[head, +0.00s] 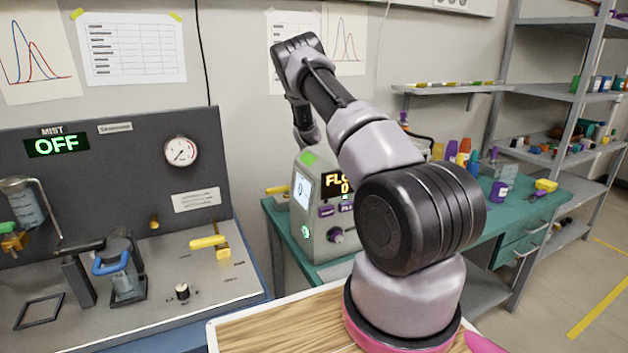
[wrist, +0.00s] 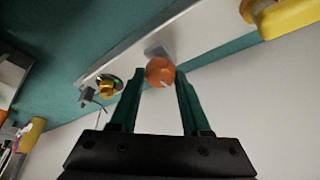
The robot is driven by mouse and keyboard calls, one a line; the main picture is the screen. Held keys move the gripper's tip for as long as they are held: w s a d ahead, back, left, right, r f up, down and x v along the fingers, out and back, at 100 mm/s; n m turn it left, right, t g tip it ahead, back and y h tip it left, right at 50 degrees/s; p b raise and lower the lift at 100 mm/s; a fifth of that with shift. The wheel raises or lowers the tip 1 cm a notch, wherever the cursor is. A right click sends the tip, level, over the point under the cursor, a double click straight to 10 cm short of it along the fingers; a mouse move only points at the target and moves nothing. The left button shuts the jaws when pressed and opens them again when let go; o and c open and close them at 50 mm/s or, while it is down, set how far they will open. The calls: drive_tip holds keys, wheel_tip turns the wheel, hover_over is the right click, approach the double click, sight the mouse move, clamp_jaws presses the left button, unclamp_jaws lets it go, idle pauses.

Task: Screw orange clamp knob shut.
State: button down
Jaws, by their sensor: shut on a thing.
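The orange clamp knob (wrist: 160,71) shows in the wrist view as a round orange shape with a small pale mark on its lower edge. It sits against a grey block on a long pale panel. My gripper (wrist: 158,78) has its two dark green fingers on either side of the knob and is shut on it. How far the knob is screwed in cannot be told. In the head view my arm reaches up and over toward the wall, and the knob and my gripper's fingertips are hidden.
In the wrist view a brass fitting (wrist: 108,88) lies left of the knob, and a yellow part (wrist: 285,15) is at upper right. In the head view an instrument box (head: 322,235) stands on the green bench (head: 283,222), beside a grey panel rig (head: 110,190) reading OFF.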

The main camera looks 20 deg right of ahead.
drive_tip(key=shift+c, duration=1.8)
unclamp_jaws()
drive_tip(key=shift+r, duration=0.1)
drive_tip(key=v, duration=1)
drive_tip(key=shift+s+r, duration=0.2)
drive_tip(key=shift+r, duration=0.1)
drive_tip(key=shift+a, duration=0.1)
